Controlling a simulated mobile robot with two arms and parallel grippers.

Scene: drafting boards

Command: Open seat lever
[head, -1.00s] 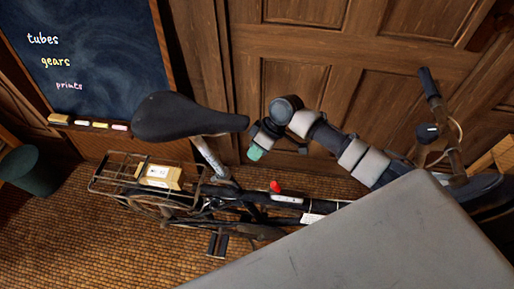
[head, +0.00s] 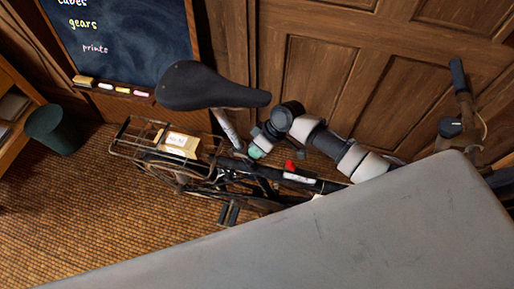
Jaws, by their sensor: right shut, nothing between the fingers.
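A bicycle stands along the wooden door, with its dark saddle (head: 212,86) on a silver seat post (head: 227,128). The seat lever at the foot of the post is too small and dark to make out. My right gripper (head: 256,152), with greenish fingertips, is just right of the lower seat post, close to the clamp area. It is shut and empty. I cannot tell whether it touches the bicycle. My left gripper is not in view.
A scuffed grey flat surface (head: 330,235) fills the front and hides part of the bicycle. A rear rack (head: 125,150) carries a tan box (head: 181,144). A red piece (head: 290,165) sits on the frame.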

